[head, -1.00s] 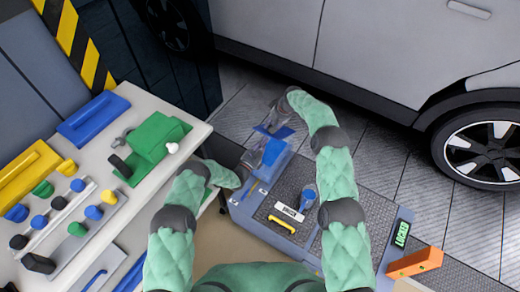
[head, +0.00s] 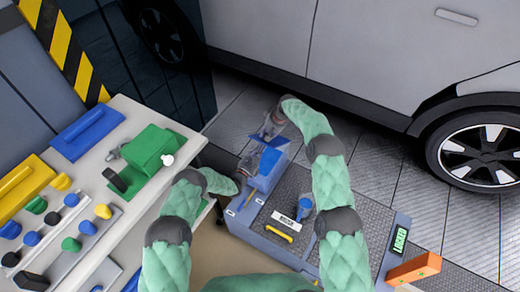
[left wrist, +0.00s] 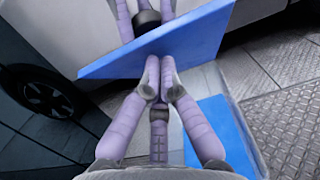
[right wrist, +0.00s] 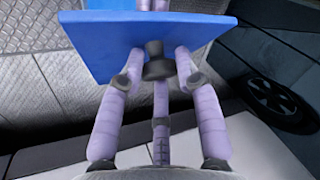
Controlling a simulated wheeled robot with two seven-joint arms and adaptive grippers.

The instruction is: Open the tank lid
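The tank (head: 268,165) is a blue box on the grey platform. Its blue lid (left wrist: 215,30) is tilted up above the tank. A black knob (right wrist: 156,60) stands on the lid's face, and it also shows in the left wrist view (left wrist: 147,18). My right gripper (right wrist: 158,62) has its fingers closed around this knob. My left gripper (left wrist: 160,68) has its fingers together, with tips against the lid's other face; no object shows between them. In the head view, the left gripper (head: 250,162) is beside the tank and the right gripper (head: 274,122) is beyond it.
A bench (head: 105,158) with blue, yellow and green items is at left. A grey car (head: 400,50) stands behind. The platform holds a blue-topped item (head: 304,208), a yellow handle (head: 279,233) and a green display (head: 399,240). An orange block (head: 414,268) is at right.

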